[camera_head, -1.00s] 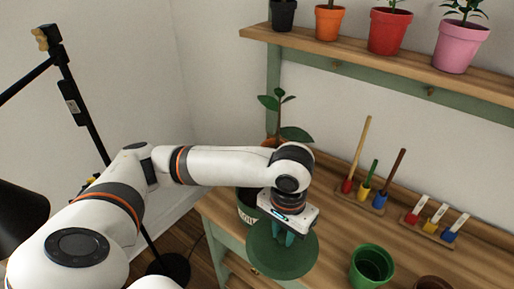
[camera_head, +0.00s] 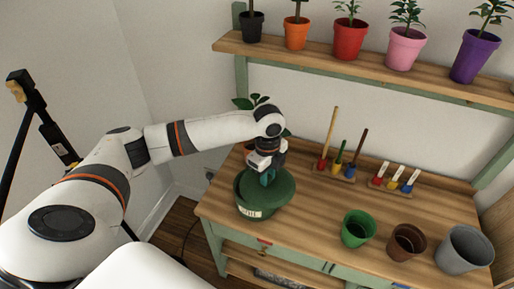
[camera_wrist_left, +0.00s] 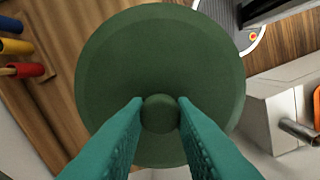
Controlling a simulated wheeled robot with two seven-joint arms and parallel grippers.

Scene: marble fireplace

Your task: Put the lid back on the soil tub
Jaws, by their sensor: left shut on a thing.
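The green round lid (camera_head: 282,188) is over the dark green soil tub (camera_head: 246,205), which stands at the left end of the wooden bench and has a pale label on its front. The lid looks shifted a little to the right of the tub; I cannot tell whether it rests on the rim. My left gripper (camera_head: 266,178) is above the lid, its teal fingers shut on the knob. In the left wrist view the lid (camera_wrist_left: 160,55) fills the middle, with its round knob between the fingertips (camera_wrist_left: 160,114). The tub's opening is hidden. My right gripper is out of view.
A leafy plant (camera_head: 250,103) stands behind my left arm. Green (camera_head: 357,229), brown (camera_head: 406,243) and grey (camera_head: 465,249) pots stand along the bench front. Tools in a rack (camera_head: 336,172) and small labels (camera_head: 395,183) are at the back. The shelf (camera_head: 340,63) holds potted plants.

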